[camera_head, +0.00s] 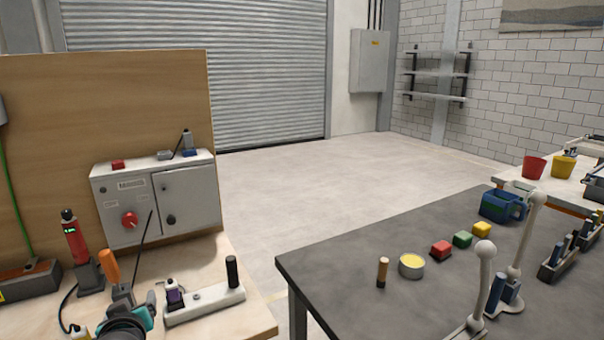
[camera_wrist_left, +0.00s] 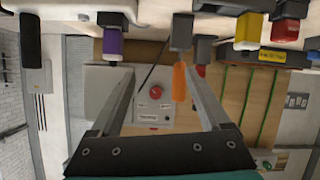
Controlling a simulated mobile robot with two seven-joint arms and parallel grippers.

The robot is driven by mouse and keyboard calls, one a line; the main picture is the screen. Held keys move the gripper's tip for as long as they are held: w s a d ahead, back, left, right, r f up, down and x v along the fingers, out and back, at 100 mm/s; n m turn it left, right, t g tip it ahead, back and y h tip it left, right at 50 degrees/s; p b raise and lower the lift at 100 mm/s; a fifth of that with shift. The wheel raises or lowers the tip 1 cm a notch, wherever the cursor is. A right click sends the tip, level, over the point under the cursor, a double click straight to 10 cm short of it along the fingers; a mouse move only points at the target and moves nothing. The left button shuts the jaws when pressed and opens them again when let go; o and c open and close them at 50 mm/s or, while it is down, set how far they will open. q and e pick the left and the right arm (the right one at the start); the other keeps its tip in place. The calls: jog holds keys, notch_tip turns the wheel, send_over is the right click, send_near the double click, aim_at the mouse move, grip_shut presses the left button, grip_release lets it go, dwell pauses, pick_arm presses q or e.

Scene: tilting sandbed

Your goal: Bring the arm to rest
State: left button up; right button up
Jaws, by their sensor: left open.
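My left gripper (camera_head: 135,308) shows at the bottom left of the head view, over the wooden bench (camera_head: 240,318), with teal and black parts. In the left wrist view its two grey fingers (camera_wrist_left: 155,78) stand wide apart with nothing held between them. An orange handle (camera_wrist_left: 179,82) appears close to the right-hand finger in that view; I cannot tell whether they touch. The grey control box (camera_wrist_left: 140,78) with its red knob lies beyond the fingers. My right gripper is not in view.
The bench holds a red tool (camera_head: 74,240), the orange handle (camera_head: 108,266) and a white holder (camera_head: 205,304) with purple and black pieces. A wooden board (camera_head: 120,100) rises behind. The dark table (camera_head: 340,262) at right carries blocks. Floor between is clear.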

pick_arm(q)
jog(key=s+d+f+m+g+h, duration=0.2)
jog(key=s+d+f+m+g, duration=0.15)
jog(key=s+d, duration=0.45)
jog(key=s+d+f+m+g+h, duration=0.2)
jog(key=s+d+f+m, duration=0.15)
jog(key=s, duration=0.85)
jog(key=s+d+f+m+g+h, duration=0.35)
jog(key=s+d, duration=0.35)
jog(key=s, duration=0.3)
notch_tip(320, 180, down, 22)
jog(key=s, duration=0.2)
jog(key=s+a+f+g+y, duration=0.1)
jog(key=s+a+f, duration=0.1)
jog(key=s+f, duration=1.2)
jog(key=shift+s+a+f+g, duration=0.2)
jog(key=shift+s+a+g, duration=0.2)
jog(key=shift+s, duration=0.15)
